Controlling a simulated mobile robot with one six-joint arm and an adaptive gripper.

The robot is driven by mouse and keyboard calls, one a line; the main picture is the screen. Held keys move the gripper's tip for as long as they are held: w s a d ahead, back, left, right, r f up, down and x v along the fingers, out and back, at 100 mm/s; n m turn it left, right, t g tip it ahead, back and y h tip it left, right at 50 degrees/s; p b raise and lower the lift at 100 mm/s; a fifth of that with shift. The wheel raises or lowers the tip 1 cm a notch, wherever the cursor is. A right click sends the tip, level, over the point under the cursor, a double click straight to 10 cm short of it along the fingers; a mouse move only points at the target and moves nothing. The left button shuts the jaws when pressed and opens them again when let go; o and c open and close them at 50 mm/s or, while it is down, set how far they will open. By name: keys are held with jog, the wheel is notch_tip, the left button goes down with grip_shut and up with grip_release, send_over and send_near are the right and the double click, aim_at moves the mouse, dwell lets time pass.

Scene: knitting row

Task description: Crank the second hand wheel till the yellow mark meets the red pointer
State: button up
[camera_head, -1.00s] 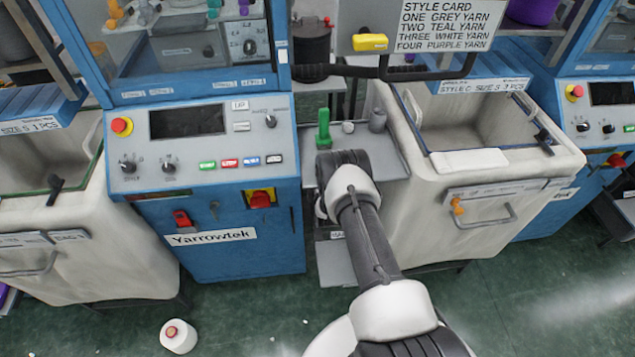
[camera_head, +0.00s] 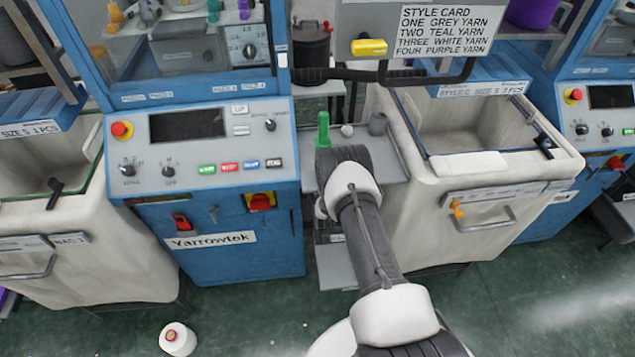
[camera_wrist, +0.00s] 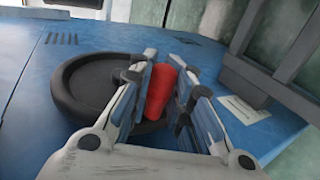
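In the wrist view, a black round hand wheel (camera_wrist: 75,98) lies against a blue machine panel, with a red handle (camera_wrist: 160,92) standing out from it. My gripper (camera_wrist: 172,92) has one finger on each side of the red handle, and both fingers appear to press against it. The fingers and the handle cover the right part of the wheel. I cannot see a yellow mark or a red pointer in any view. In the head view, my arm hides the gripper and the wheel, beside the blue Yarrowtek machine (camera_head: 240,262).
A grey side shelf (camera_head: 394,165) with a green piece (camera_head: 323,130) is close behind my arm. A large cream bin (camera_head: 430,205) stands right of the arm. A dark bracket (camera_wrist: 262,88) is right of the gripper. A white cone (camera_head: 177,338) lies on the floor.

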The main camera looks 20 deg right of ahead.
jog(key=shift+o, duration=1.2)
jog(key=shift+s+a+f, duration=0.15)
jog(key=shift+s+f, duration=0.15)
jog(key=shift+s, duration=0.1)
jog(key=o, duration=0.3)
jog(key=shift+w+r, duration=0.1)
jog(key=shift+r, duration=0.1)
jog(key=v, duration=1.1)
jog(key=shift+s+r, duration=0.3)
jog(key=shift+a, duration=0.1)
